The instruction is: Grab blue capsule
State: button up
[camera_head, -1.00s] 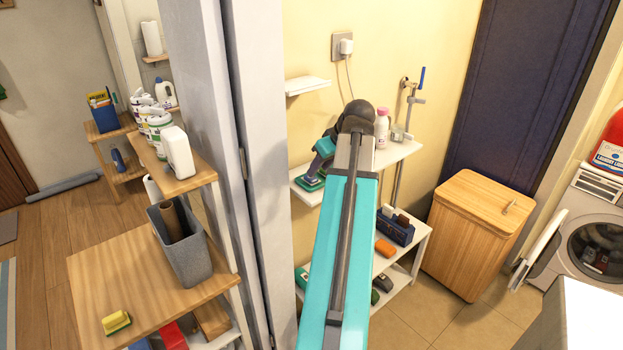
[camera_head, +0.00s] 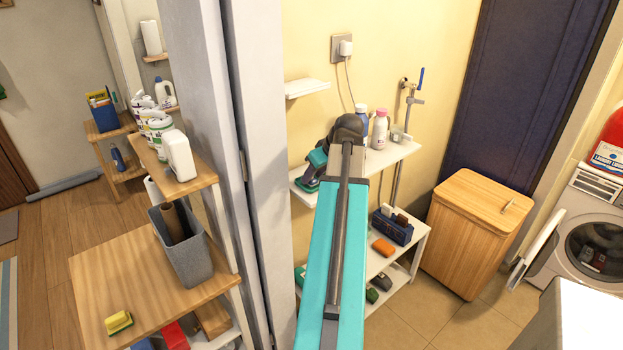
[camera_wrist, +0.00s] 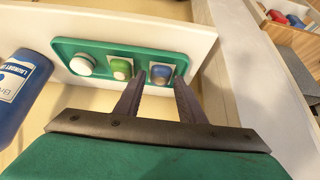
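The blue capsule (camera_wrist: 161,75) lies in the right end of a green tray (camera_wrist: 110,48) in the wrist view. A green capsule (camera_wrist: 121,69) and a white capsule (camera_wrist: 83,64) lie to its left in the same tray. My gripper (camera_wrist: 160,80) is open and empty, with its two fingertips on either side of the blue capsule in the picture. I cannot tell whether the fingers touch it or how far above it they are. In the head view my arm hides most of the tray's area, and the capsule does not show.
A blue bottle (camera_wrist: 20,92) stands left of the tray, close to my gripper. In the head view a pink-and-white bottle (camera_head: 380,130) stands on the white wall shelf (camera_head: 398,155). A white door frame (camera_head: 262,160) rises left of my arm. A wooden hamper (camera_head: 470,240) stands right.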

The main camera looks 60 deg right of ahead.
jog(key=shift+w+d+f, duration=0.1)
jog(key=shift+w+f, duration=0.15)
jog(key=shift+f, duration=0.15)
jog(key=shift+c, duration=0.2)
jog(key=c, duration=0.8)
jog(key=shift+o, duration=0.2)
jog(key=shift+r, duration=0.2)
jog(key=shift+r+b, duration=0.7)
jog(key=shift+r, duration=0.9)
jog(key=s+d+r+b, duration=0.1)
jog(key=s+b, duration=0.2)
jog(key=s, duration=1.3)
jog(key=shift+d+r, duration=0.2)
